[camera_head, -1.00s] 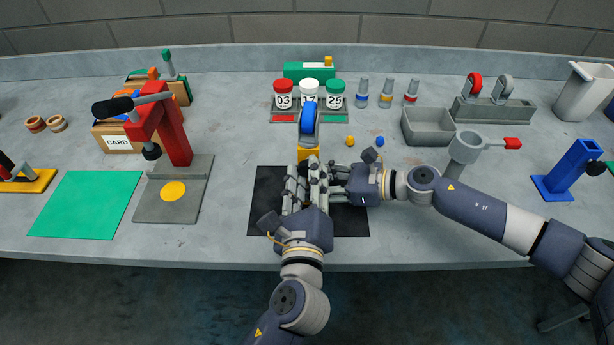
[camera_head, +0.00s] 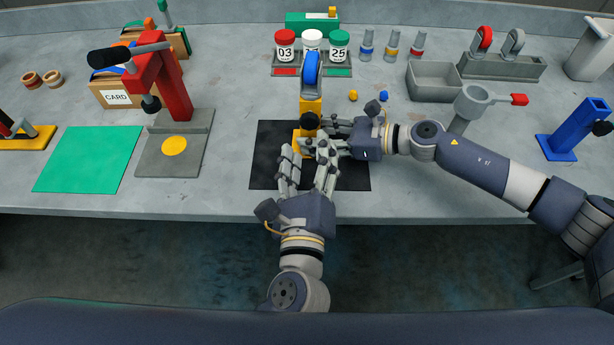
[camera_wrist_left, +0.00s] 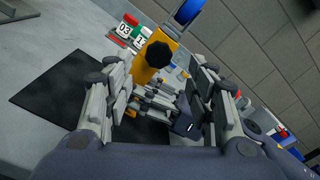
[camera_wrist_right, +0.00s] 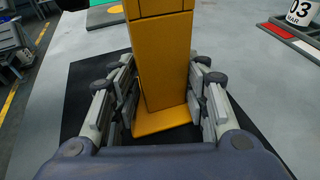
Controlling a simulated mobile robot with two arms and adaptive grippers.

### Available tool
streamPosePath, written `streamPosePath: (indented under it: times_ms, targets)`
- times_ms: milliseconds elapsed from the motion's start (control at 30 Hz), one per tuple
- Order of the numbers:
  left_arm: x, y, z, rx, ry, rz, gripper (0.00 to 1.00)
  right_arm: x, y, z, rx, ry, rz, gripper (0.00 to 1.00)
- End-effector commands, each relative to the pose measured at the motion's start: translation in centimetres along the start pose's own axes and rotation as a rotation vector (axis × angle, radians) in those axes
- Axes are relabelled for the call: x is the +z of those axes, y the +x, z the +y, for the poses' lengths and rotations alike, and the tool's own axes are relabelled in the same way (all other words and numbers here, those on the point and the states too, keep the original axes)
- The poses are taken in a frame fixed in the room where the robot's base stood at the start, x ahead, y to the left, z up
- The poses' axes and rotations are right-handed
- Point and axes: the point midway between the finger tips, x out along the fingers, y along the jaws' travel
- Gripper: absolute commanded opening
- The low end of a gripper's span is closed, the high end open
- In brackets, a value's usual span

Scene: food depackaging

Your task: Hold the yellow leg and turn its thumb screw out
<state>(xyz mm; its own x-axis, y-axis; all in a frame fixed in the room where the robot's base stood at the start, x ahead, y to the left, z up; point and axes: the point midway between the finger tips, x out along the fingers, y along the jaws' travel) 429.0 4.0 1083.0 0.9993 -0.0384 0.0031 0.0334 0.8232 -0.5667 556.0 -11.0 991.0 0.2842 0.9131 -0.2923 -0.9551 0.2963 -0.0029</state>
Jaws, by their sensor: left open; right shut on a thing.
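The yellow leg (camera_head: 311,107) stands upright on the black mat (camera_head: 268,150), with a blue part (camera_head: 311,68) at its top. Its black thumb screw (camera_head: 310,121) faces the front; the screw also shows in the left wrist view (camera_wrist_left: 159,54). My right gripper (camera_head: 322,142) is shut on the leg's lower part from the right; in the right wrist view its fingers (camera_wrist_right: 166,108) flank the yellow post just above its foot. My left gripper (camera_head: 308,170) is open and empty in front of the leg, below and apart from the screw.
Red, white and green jars (camera_head: 286,46) stand in a rack behind the leg. A yellow and a blue knob (camera_head: 384,95) lie right of it. A red press (camera_head: 172,85) stands at left, a grey bin (camera_head: 433,82) at right.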

Motion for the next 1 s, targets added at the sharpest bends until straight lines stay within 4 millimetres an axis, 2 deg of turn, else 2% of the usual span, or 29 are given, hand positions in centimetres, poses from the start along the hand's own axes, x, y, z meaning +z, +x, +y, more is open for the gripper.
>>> streamPosePath:
  times_ms: [33,200,300,467,800,833,900,933,1000]
  targets:
    - [-0.2,-1.2,0.1,0.001,0.0,0.005,0.51,-1.0,0.0,0.3,0.003,0.006,0.013,0.29]
    - [-0.1,-4.3,0.0,0.001,-0.001,0.004,0.51,-1.0,0.0,0.3,0.003,0.006,0.013,0.29]
    - [-0.1,-5.5,0.0,0.0,0.0,0.003,0.51,-1.0,0.0,0.3,0.003,0.006,0.013,0.29]
    - [-0.1,-6.3,0.0,0.0,-0.001,0.0,0.51,-0.9,0.0,0.3,0.004,0.005,0.014,0.29]
    - [-0.1,-6.3,0.0,-0.001,-0.001,0.0,0.51,-0.9,0.0,0.3,0.004,0.005,0.014,0.29]
    - [-0.1,-6.3,0.0,-0.001,-0.001,0.0,0.51,-0.9,0.0,0.3,0.004,0.005,0.014,0.47]
    - [-0.1,-6.3,0.0,-0.001,-0.001,0.0,0.51,-0.9,0.0,0.3,0.004,0.005,0.014,0.62]
    - [-0.1,-6.3,0.0,-0.001,-0.001,0.0,0.51,-0.9,0.0,0.3,0.004,0.005,0.014,0.65]
    - [-0.1,-6.3,0.0,-0.001,-0.001,0.0,0.51,-0.9,0.0,0.3,0.004,0.005,0.014,0.65]
